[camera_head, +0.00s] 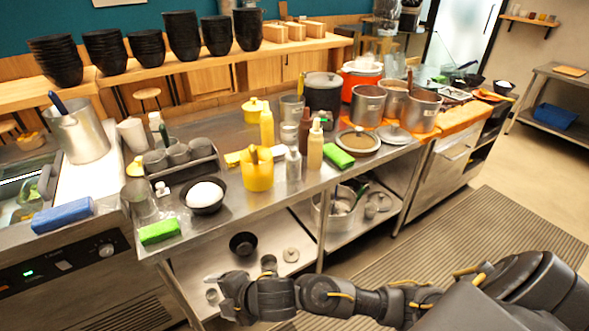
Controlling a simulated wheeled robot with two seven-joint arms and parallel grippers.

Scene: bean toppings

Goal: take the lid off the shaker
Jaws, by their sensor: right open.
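A small pale, silvery container with a narrower top (293,164) stands upright on the steel counter, between the yellow tub and a tan squeeze bottle. It looks most like the shaker, with its lid on top, but it is too small to be sure. My right gripper (212,287) is open and empty at the bottom of the head view, its fingers pointing left. It shows in front of the counter's lower shelf, well apart from the container. My left gripper is out of view.
The steel counter (240,196) carries a yellow tub (258,176), a yellow bottle (266,127), a tan squeeze bottle (315,148), a green sponge (338,157) and a black bowl with white contents (204,196). Metal pots (368,105) stand at the right.

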